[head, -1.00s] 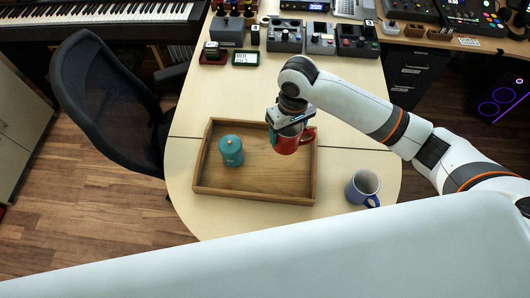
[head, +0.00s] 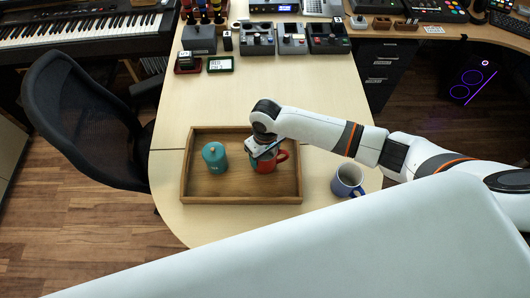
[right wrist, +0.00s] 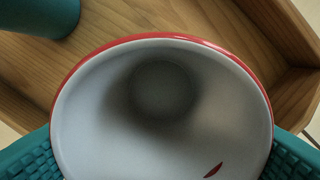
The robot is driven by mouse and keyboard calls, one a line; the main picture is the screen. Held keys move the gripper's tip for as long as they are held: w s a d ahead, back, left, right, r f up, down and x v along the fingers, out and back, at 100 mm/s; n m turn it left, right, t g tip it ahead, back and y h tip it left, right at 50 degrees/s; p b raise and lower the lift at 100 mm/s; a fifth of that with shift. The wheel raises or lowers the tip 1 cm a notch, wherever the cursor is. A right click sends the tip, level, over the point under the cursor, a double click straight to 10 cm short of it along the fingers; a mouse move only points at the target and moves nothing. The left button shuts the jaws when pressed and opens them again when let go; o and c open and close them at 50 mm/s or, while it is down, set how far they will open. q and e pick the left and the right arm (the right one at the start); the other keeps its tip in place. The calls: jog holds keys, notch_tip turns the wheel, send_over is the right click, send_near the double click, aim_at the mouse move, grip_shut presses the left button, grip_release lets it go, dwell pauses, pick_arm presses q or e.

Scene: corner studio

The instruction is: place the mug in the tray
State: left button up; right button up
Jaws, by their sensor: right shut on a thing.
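The red mug (head: 271,166) is within the outline of the wooden tray (head: 240,201), in its right part. My right gripper (head: 259,153) is shut on the mug from above. In the right wrist view the mug's white inside (right wrist: 160,125) and red rim fill the middle, with a teal finger pad on each side. The mug looks upright and low over the tray floor; I cannot tell whether it touches. My left gripper is not in view.
A teal lidded canister (head: 214,157) stands in the tray's left part. A blue mug (head: 346,180) stands on the table right of the tray, below my right arm. Several control boxes (head: 257,39) line the table's back. A black chair (head: 80,115) is at the left.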

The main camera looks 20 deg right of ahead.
jog(key=shift+f, duration=0.15)
jog(key=o, duration=0.9)
jog(key=shift+o, duration=1.3)
notch_tip(320, 180, up, 12)
jog(key=shift+r, duration=0.2)
jog(key=shift+d, duration=0.1)
